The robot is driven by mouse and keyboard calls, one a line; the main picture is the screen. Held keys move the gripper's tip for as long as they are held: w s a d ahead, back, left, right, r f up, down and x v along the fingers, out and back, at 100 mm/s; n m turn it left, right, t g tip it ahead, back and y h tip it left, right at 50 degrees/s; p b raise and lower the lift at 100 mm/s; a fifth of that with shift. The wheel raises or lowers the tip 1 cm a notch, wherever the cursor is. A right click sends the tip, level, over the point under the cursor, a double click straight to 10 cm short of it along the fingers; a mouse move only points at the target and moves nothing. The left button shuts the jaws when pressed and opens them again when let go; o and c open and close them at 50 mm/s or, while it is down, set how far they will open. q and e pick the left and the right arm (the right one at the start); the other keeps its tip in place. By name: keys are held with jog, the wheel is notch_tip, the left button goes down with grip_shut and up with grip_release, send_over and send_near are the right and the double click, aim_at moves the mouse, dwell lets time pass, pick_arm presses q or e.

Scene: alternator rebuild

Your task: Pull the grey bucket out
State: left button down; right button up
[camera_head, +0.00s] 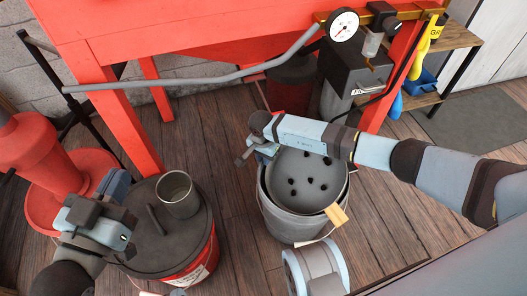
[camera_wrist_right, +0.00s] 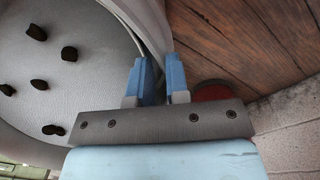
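The grey bucket (camera_head: 290,225) stands on the wooden floor at the centre of the head view, beside a leg of the red bench. A grey insert with dark holes (camera_head: 312,178) sits inside it. My right gripper (camera_head: 250,155) is at the bucket's far left rim. In the right wrist view its two blue fingers (camera_wrist_right: 160,75) stand close on either side of the pale rim (camera_wrist_right: 155,35), and the holed insert shows to the left. My left gripper (camera_head: 125,245) is over the near left part of the red bucket with a dark lid (camera_head: 205,262); its fingertips are unclear.
A metal cup (camera_head: 178,194) stands on the dark lid. The red bench (camera_head: 190,30) and a grey bar (camera_head: 200,80) overhang the area behind. A white-blue ring-shaped thing (camera_head: 300,272) is in front of the bucket. Bare floor (camera_head: 235,215) lies between the buckets.

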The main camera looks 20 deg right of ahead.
jog(key=shift+s+d+f+b, duration=0.1)
jog(key=shift+f+b, duration=0.25)
jog(key=shift+f, duration=1.1)
grip_shut()
dwell(0.4)
